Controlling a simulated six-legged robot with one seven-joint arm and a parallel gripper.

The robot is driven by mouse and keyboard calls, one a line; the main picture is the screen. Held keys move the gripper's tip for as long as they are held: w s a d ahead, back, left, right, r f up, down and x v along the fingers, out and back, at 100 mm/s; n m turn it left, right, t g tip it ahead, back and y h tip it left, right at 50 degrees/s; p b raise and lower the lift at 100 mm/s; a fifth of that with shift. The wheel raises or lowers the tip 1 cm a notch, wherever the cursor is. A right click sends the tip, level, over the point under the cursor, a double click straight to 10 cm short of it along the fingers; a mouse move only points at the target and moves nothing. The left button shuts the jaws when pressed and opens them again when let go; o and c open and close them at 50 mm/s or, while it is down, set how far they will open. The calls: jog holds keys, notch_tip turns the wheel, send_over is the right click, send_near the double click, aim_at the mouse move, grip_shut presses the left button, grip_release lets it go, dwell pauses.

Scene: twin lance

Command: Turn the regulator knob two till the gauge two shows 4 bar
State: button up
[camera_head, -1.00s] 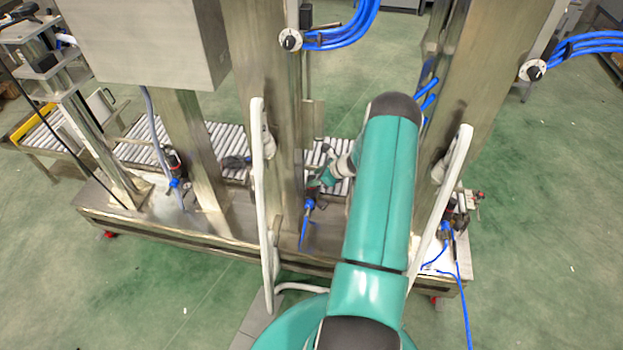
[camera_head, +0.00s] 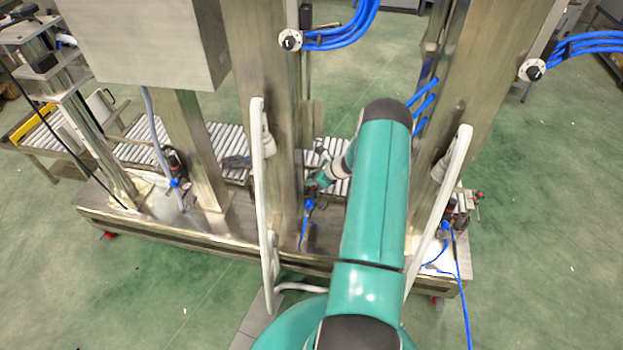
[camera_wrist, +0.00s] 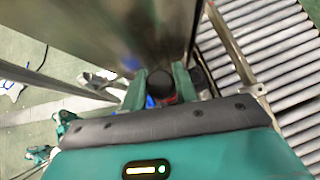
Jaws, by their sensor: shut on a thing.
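A dark round knob (camera_wrist: 160,85) with a bit of red below it sits between the teal fingers of my gripper (camera_wrist: 159,88) in the wrist view. The fingers are shut on its sides. I take it for regulator knob two. In the head view my gripper (camera_head: 319,182) is at the middle regulator, by the foot of the central steel column, with a blue fitting (camera_head: 309,204) just below it. My own arm stands to the right of this spot. The face of gauge two cannot be made out in either view, so its reading cannot be told.
Steel columns (camera_head: 262,75) rise close beside my gripper. A roller conveyor (camera_head: 225,140) runs behind. Other regulators stand at the left (camera_head: 174,163) and right (camera_head: 447,228). White curved handles (camera_head: 262,200) flank my arm. Blue hoses (camera_head: 345,38) hang above. Green floor in front is open.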

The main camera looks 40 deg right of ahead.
jog(key=shift+n+g+y, duration=0.75)
jog(key=shift+n+y, duration=0.1)
jog(key=shift+n, duration=0.55)
jog(key=shift+n+g+y, duration=0.75)
jog(key=shift+n+y, duration=0.1)
jog(key=shift+n, duration=0.55)
jog(key=o, duration=1)
jog(key=v, duration=1.3)
jog(key=shift+s+d+r, duration=0.15)
jog(key=shift+d+r, duration=0.1)
jog(key=shift+d, duration=0.05)
